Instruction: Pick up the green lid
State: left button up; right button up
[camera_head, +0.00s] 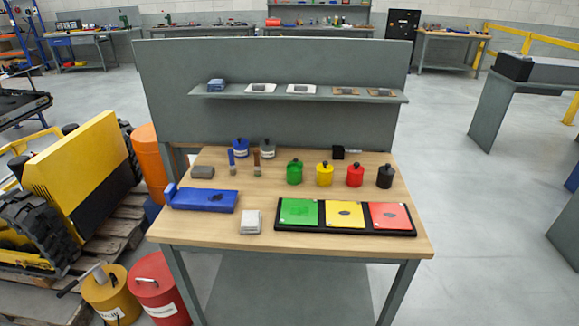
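A small green pot-shaped piece with a knob on top (294,173) stands on the wooden workbench (210,241), left of similar yellow (324,175), red (355,176) and black (385,177) ones. I cannot tell whether the green piece is a lid alone or a lidded jar. A flat green square (299,206) lies in the left place of a black tray (345,231), beside a yellow square (344,208) and a red square (389,209). Neither of my grippers shows in the head view.
A blue flat case (205,200), a pale block (250,224), a grey block (202,172), two brushes and two small jars share the bench. A shelf (300,93) is behind. A yellow tracked machine (75,175) and buckets (155,285) flank the left; the floor right is open.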

aim_at(293, 170)
jog(key=i+u, duration=0.6)
jog(key=u, duration=0.2)
